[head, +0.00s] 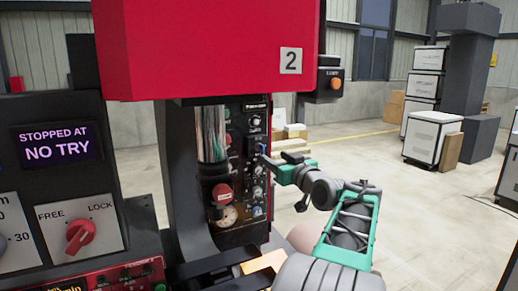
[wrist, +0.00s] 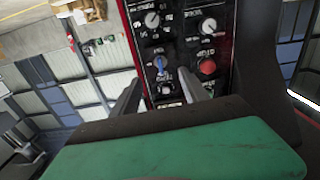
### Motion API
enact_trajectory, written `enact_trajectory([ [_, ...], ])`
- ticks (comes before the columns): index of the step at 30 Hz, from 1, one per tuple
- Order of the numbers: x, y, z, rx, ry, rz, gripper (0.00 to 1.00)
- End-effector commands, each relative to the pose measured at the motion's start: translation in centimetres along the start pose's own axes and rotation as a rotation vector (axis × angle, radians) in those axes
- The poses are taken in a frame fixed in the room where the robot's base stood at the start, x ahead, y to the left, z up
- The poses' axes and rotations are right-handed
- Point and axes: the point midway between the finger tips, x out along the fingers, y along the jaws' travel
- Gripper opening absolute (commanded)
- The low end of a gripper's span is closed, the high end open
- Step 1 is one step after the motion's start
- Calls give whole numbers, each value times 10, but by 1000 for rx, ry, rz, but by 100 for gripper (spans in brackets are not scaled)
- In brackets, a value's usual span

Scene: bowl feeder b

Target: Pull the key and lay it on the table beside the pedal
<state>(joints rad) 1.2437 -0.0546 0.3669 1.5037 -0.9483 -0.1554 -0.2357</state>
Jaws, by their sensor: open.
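A blue piece that looks like the key (wrist: 160,64) sits on the dark control panel (wrist: 181,45), in the wrist view. My gripper (wrist: 159,79) is open, with one grey finger on each side of the area just below the blue piece. I cannot tell whether a finger touches it. In the head view my gripper (head: 268,161) reaches in from the right to the panel's right edge (head: 248,112). A bit of blue shows at its fingertips there, too small to tell. I cannot make out a pedal.
The panel carries several knobs close together and a red button (wrist: 207,67). A red machine head marked 2 (head: 200,50) hangs above. A console with a FREE/LOCK switch (head: 80,236) stands at the left. White cabinets (head: 430,135) stand back right; open floor lies between.

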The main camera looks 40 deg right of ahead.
Motion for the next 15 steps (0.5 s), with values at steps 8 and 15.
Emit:
enact_trajectory([
  [8, 35, -2, -6, 2, -1, -5, 53],
  [15, 70, -4, 0, 0, 0, -6, 53],
])
